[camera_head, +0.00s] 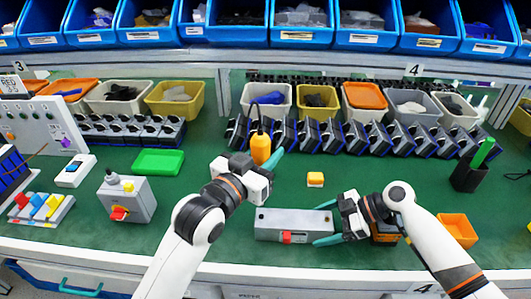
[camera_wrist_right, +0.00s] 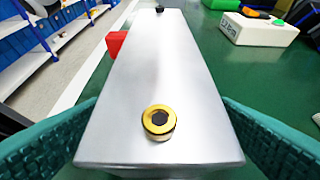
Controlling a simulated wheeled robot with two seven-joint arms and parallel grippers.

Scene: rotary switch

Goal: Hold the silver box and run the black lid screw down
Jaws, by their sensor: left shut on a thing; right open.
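The silver box (camera_head: 293,217) lies on the green bench top, with a red knob (camera_head: 287,237) on its near side. In the right wrist view the box (camera_wrist_right: 150,70) has a brass-coloured screw (camera_wrist_right: 159,121) at the near end and a small black lid screw (camera_wrist_right: 159,9) at the far end. My right gripper (camera_head: 326,223) is open, its teal fingers on either side of the box's right end. My left gripper (camera_head: 267,163) is shut on an orange screwdriver (camera_head: 261,147), upright behind the box and apart from it. Its tip is hidden.
A small yellow-orange block (camera_head: 315,179) lies behind the box. A grey switch box (camera_head: 127,199) and green tray (camera_head: 158,162) stand left. An orange bin (camera_head: 458,230) and black pen cup (camera_head: 468,176) stand right. A row of switch units (camera_head: 330,136) lines the back.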

